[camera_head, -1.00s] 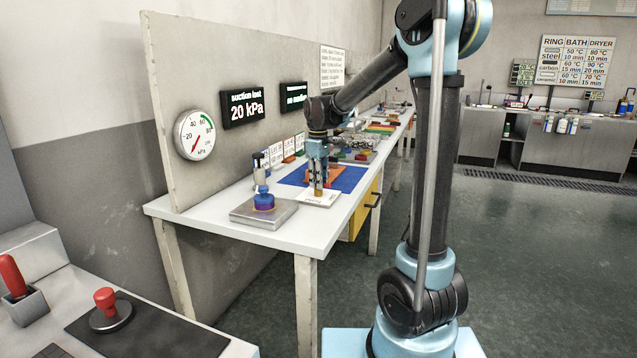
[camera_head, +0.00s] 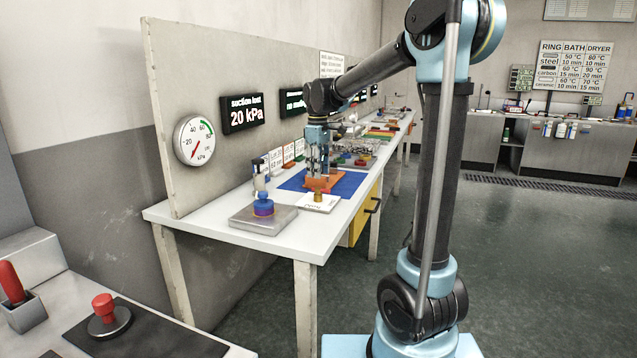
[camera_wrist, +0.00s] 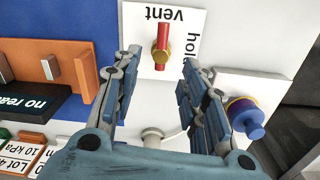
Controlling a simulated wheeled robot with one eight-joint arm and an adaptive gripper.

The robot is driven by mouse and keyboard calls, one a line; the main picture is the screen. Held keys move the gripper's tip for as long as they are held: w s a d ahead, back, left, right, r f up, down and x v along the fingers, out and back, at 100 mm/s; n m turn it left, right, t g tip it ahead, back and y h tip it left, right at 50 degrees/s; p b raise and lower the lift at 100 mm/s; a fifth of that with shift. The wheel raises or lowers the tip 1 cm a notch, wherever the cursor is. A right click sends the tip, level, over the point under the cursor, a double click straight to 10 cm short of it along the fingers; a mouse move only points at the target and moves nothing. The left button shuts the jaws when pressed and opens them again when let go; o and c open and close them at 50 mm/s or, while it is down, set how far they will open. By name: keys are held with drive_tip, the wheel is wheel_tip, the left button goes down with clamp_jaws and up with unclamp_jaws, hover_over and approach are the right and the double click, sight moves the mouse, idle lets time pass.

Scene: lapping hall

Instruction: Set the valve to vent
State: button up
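The valve is a brass body with a red lever (camera_wrist: 162,30) on a white card (camera_wrist: 195,15) marked "vent" and "hold". In the wrist view the lever lies along the picture's vertical, its far end beside the word "vent". The head view shows the brass valve (camera_head: 318,197) small on its card near the table's front edge; its lever is hard to make out there. My gripper (camera_head: 318,173) hangs above and slightly behind the valve. In the wrist view my gripper (camera_wrist: 162,60) is open, its fingers apart on either side of the valve in the picture, holding nothing.
A gauge (camera_head: 194,140) and a "20 kPa" display (camera_head: 243,114) hang on the back panel.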

sight(318, 188)
wheel_tip(318, 188, up, 6)
drive_tip(key=shift+f, duration=0.2)
idle(0.3)
drive_tip(key=s+d+f+m+t, duration=0.1)
drive_tip(key=s+d+f+m, duration=0.25)
drive_tip(key=s+d, duration=0.45)
drive_tip(key=s+d+f+m, duration=0.3)
drive_tip(key=s+d+f, duration=0.1)
drive_tip(key=s+d, duration=0.4)
drive_tip(key=s+d+f+m, duration=0.2)
drive_tip(key=s+d+f, duration=0.1)
drive_tip(key=s+f, duration=0.4)
drive_tip(key=s+d+f+m+t, duration=0.1)
drive_tip(key=s+d+f+m, duration=0.2)
drive_tip(key=s+f, duration=0.5)
drive_tip(key=shift+s+f+m, duration=0.25)
drive_tip(key=shift+s+m, duration=0.1)
drive_tip(key=shift+s, duration=0.05)
